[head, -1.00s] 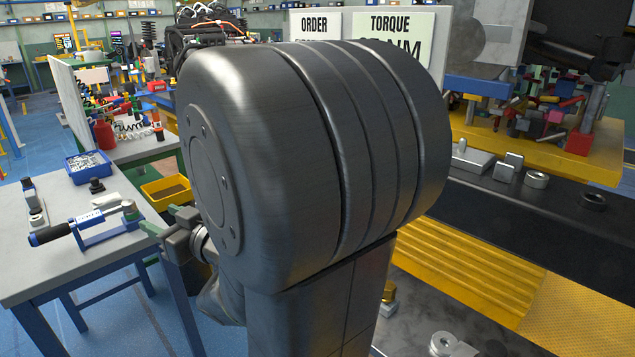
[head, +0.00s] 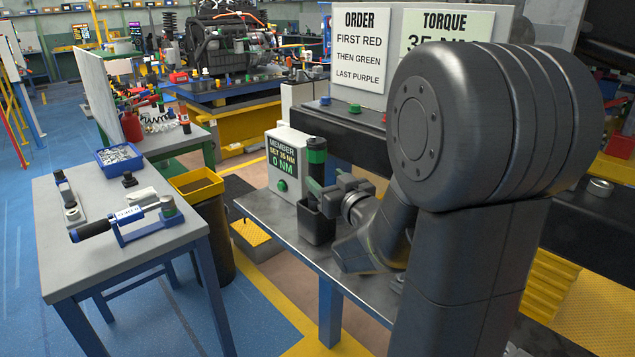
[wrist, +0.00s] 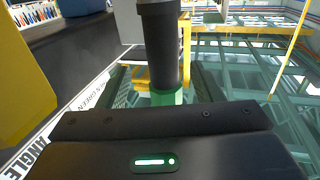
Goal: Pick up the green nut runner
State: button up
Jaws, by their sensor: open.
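The green nut runner (head: 317,156) is a dark upright cylinder with green bands. It stands in a black holder (head: 317,218) at the front of the grey bench. My gripper (head: 322,190) is open, level with the runner's lower part, just above the holder's rim. In the wrist view the runner's dark body (wrist: 163,50) and a green band (wrist: 166,97) show straight ahead between my open fingers (wrist: 165,85). I cannot tell whether the fingers touch it. The holder hides the runner's lower end in the head view.
A white display box (head: 287,165) reading 0 NM stands close behind the runner. A grey side table (head: 60,250) at left holds a torque wrench (head: 125,222) and a blue bin (head: 120,158). A yellow-rimmed bin (head: 195,184) stands between the tables. An order sign (head: 361,50) stands behind.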

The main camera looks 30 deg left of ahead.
aim_at(321, 178)
jog(key=shift+f+p+x, duration=0.2)
jog(key=shift+p+x, duration=0.15)
jog(key=shift+x, duration=0.9)
jog(key=shift+f+p+x, duration=0.25)
jog(key=shift+p+x, duration=0.1)
jog(key=shift+x, duration=0.9)
jog(key=shift+s+a+r, duration=0.1)
jog(key=shift+s, duration=0.1)
grip_shut()
jog(key=shift+r, duration=0.1)
notch_tip(321, 178, up, 18)
jog(key=shift+f+p, duration=0.1)
jog(key=shift+p, duration=0.5)
